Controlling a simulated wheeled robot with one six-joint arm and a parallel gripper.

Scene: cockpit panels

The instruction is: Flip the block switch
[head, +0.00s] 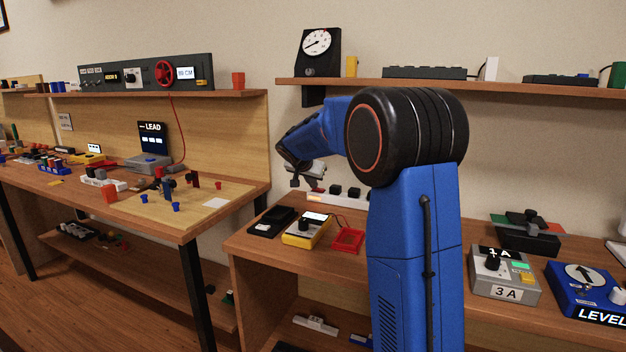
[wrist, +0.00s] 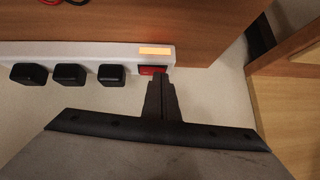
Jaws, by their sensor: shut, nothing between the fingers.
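The white socket block (head: 357,201) with black plugs stands at the back of the right-hand bench, partly hidden by my arm in the head view. In the wrist view the block (wrist: 60,53) runs along the top left, and its red switch (wrist: 147,69) is at the right end beside a glowing orange strip (wrist: 156,51). My gripper (wrist: 158,76) is shut and empty. Its tips overlap the right part of the red switch in the wrist view; I cannot tell whether they touch. In the head view my gripper (head: 314,186) is above the block's left end.
Three black plugs (wrist: 68,74) sit in the block left of the switch. A yellow meter (head: 303,232), a black device (head: 271,221) and a red tray (head: 348,240) lie in front of the block. A shelf (head: 350,86) runs above.

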